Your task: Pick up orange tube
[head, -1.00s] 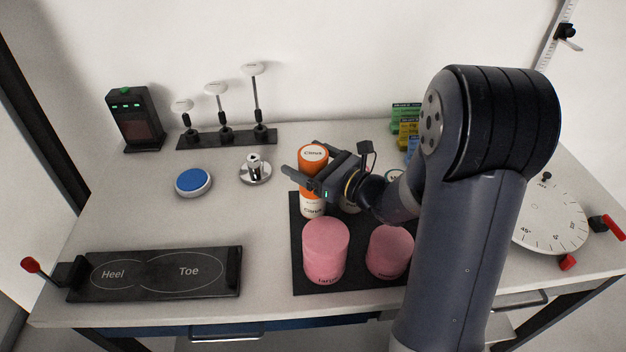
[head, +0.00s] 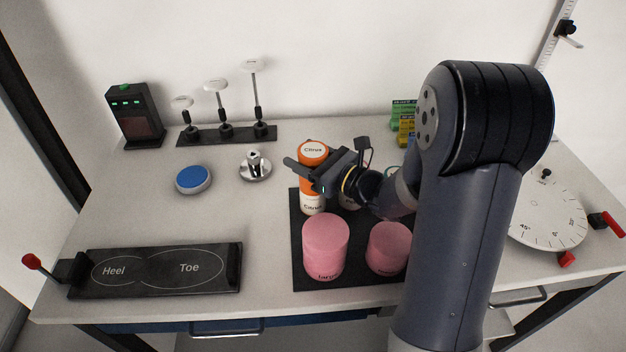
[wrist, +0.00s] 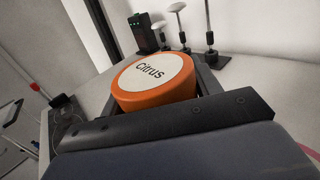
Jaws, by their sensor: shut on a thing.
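The orange tube (head: 313,152) stands upright at the back left of the black mat (head: 297,265). It has a white round top and a white lower part, both labelled "Citrus". My gripper (head: 308,175) reaches it from the right and is shut on its orange upper part. In the wrist view the orange tube (wrist: 158,95) sits between the dark fingers, its "Citrus" top facing up. The gripper hides part of the tube's middle, and I cannot tell whether its base touches the mat.
Two pink cylinders (head: 325,248) (head: 389,247) stand in front on the mat. A metal knob (head: 254,167) and a blue button (head: 194,179) are to the left. A Heel/Toe plate (head: 155,271) lies front left. A white dial (head: 545,222) is at right. Colored boxes (head: 404,117) stand behind.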

